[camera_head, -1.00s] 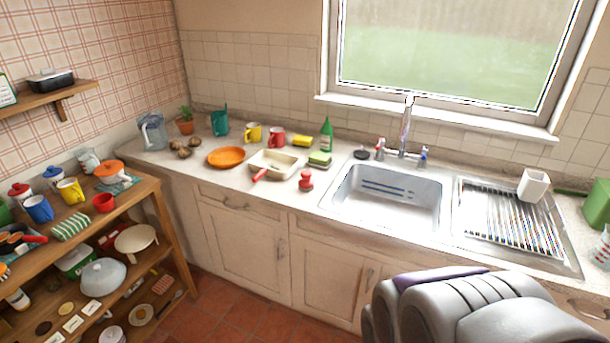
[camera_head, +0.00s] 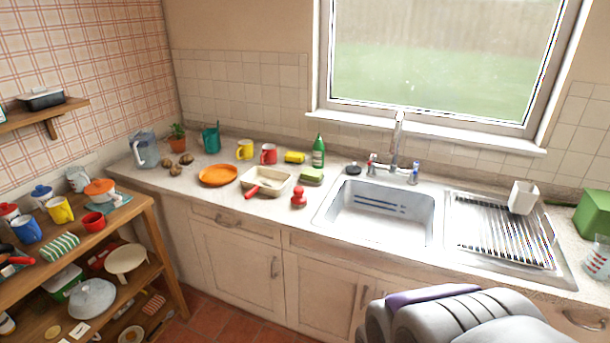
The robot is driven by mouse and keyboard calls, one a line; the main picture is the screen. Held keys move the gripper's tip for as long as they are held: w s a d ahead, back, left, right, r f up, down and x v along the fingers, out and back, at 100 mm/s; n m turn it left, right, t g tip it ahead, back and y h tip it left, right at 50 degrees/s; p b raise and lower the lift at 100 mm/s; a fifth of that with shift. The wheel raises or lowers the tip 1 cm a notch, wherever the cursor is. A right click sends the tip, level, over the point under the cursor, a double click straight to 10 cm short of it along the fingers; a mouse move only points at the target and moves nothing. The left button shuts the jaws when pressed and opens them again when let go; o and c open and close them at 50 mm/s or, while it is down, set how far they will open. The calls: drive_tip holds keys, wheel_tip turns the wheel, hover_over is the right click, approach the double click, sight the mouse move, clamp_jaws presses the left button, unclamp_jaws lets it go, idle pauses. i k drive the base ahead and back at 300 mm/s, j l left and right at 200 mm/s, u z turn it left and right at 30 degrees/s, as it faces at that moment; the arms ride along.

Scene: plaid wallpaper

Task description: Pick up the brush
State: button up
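A small red knob-handled object (camera_head: 298,196) stands upright on the counter, just left of the sink. It may be the brush, but it is too small to be sure. No other thing in view is clearly a brush. A cream pan (camera_head: 266,178) with a red handle lies to its left, and a green and yellow sponge (camera_head: 312,175) lies behind it. My gripper's fingers are not in view. A grey rounded part of my own body fills the bottom right and hides part of the lower cabinets.
The sink (camera_head: 380,213) has a tall tap (camera_head: 397,140) behind it and a drying rack (camera_head: 500,235) with a white cup (camera_head: 522,197) to its right. A crowded wooden shelf unit (camera_head: 150,215) stands at left. Some tiled floor (camera_head: 215,325) shows before the cabinets.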

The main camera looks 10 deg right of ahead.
sight(299, 200)
drive_tip(key=i+j, duration=0.25)
drive_tip(key=i, duration=0.2)
drive_tip(key=i+j, duration=0.2)
drive_tip(key=i, duration=0.3)
drive_tip(key=i+j, duration=0.25)
drive_tip(key=i, duration=0.2)
drive_tip(key=u, duration=0.05)
